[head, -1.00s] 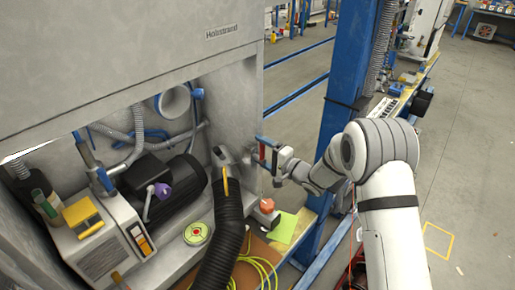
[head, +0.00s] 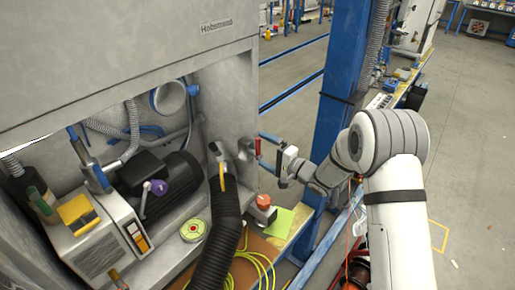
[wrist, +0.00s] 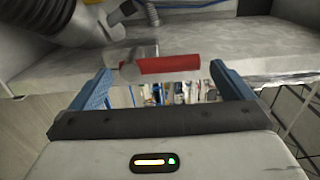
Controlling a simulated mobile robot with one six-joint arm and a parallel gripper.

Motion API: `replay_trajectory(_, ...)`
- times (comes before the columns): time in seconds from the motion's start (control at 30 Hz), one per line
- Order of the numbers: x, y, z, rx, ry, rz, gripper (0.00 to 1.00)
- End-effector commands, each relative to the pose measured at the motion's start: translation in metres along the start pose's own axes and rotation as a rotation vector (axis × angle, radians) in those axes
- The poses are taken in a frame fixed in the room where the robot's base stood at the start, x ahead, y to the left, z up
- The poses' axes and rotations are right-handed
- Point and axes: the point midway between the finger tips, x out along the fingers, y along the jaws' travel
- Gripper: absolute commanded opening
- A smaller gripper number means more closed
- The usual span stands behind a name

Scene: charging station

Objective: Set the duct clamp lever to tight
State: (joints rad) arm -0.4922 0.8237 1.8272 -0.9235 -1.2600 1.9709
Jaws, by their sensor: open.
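The lever has a red grip (head: 258,147) on a grey metal bracket (head: 246,150) at the right edge of the cabinet, beside the black duct (head: 218,225). In the wrist view the red grip (wrist: 170,64) lies crosswise between the blue fingertips. My gripper (head: 265,153) is open around or just short of the grip. I cannot tell whether a finger touches it. In the wrist view my gripper (wrist: 160,74) holds nothing. The duct's upper end, with a yellow part (head: 221,177), shows left of the lever.
A red knob (head: 264,201) and a green sheet (head: 279,222) lie below the gripper. A blue post (head: 338,95) stands close behind my arm. A black motor (head: 170,185) and a grey box unit (head: 97,240) fill the cabinet's left side. Open floor lies right.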

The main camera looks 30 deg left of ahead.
Motion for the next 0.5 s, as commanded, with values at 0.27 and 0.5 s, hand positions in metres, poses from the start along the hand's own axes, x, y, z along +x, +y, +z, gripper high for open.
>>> replay_trajectory(0.27,-0.038,0.001,-0.003,0.002,0.002,0.001,1.00)
replay_trajectory(0.5,-0.042,0.000,-0.003,0.001,0.000,0.000,1.00)
